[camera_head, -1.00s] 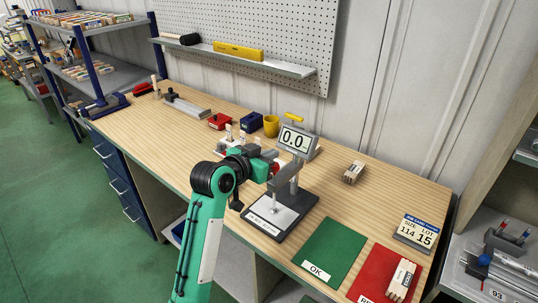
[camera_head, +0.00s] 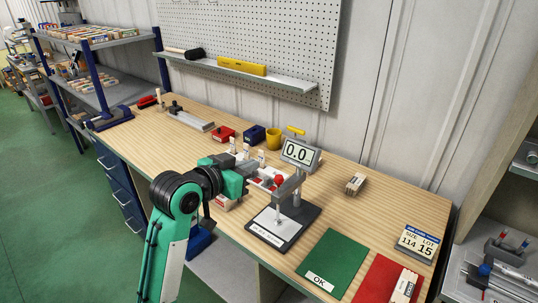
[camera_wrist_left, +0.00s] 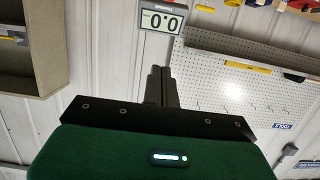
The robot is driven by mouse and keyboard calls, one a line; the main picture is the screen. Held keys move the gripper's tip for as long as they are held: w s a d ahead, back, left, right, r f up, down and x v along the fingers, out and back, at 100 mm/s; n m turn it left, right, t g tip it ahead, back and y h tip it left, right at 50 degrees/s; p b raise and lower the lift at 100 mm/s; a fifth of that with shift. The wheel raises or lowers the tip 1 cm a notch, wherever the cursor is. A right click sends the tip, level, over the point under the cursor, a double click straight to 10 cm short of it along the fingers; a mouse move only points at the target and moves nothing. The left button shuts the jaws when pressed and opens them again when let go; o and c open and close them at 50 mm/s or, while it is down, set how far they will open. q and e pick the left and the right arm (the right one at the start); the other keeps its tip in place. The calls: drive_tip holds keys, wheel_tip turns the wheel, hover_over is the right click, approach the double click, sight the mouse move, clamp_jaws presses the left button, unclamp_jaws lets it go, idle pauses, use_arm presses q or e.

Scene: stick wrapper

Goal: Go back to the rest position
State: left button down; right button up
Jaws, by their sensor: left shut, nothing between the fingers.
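My left arm comes in from below in the head view, and its green and black gripper (camera_head: 248,178) is above the bench, left of the measuring gauge. Its fingers are hard to make out there. In the left wrist view the dark fingers (camera_wrist_left: 160,86) are together with nothing between them. The gauge (camera_head: 283,222) has a grey stand, a red knob and a display (camera_head: 298,153) reading 0.0. The display also shows in the left wrist view (camera_wrist_left: 160,20). My right gripper is not in view.
A green OK mat (camera_head: 333,258) and a red mat (camera_head: 375,278) with a wrapped bundle (camera_head: 404,286) lie at the front right. Another bundle (camera_head: 355,184) lies behind. Red and blue blocks and a yellow cup (camera_head: 273,138) stand behind the gripper. A pegboard shelf (camera_head: 235,72) is on the wall.

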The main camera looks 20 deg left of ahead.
use_arm(q)
drive_tip(key=s+f+g+y, duration=0.1)
drive_tip(key=s+f+g, duration=0.1)
drive_tip(key=s+f, duration=0.35)
drive_tip(key=s+f+n+g+y, duration=0.1)
drive_tip(key=s+f+g, duration=0.1)
drive_tip(key=f, duration=0.6)
drive_tip(key=s+f+g+y, duration=0.1)
drive_tip(key=s+f, duration=0.3)
drive_tip(key=f, duration=0.3)
drive_tip(key=s+f+n+g+y, duration=0.1)
drive_tip(key=s+f+g, duration=0.2)
drive_tip(key=s+f, duration=0.45)
drive_tip(key=s+f+g+y, duration=0.1)
drive_tip(key=s+f+g, duration=0.3)
drive_tip(key=s, duration=0.7)
wheel_tip(320, 180, down, 31)
drive_tip(key=s+a+f, duration=0.1)
drive_tip(key=s+f, duration=0.8)
drive_tip(key=f, duration=0.1)
drive_tip(key=s+a+f+g, duration=0.1)
drive_tip(key=s+a+f, duration=0.1)
drive_tip(key=s+f, duration=0.7)
drive_tip(key=shift+s+a+f, duration=0.3)
drive_tip(key=shift+s+f, duration=0.05)
drive_tip(key=shift+s, duration=0.35)
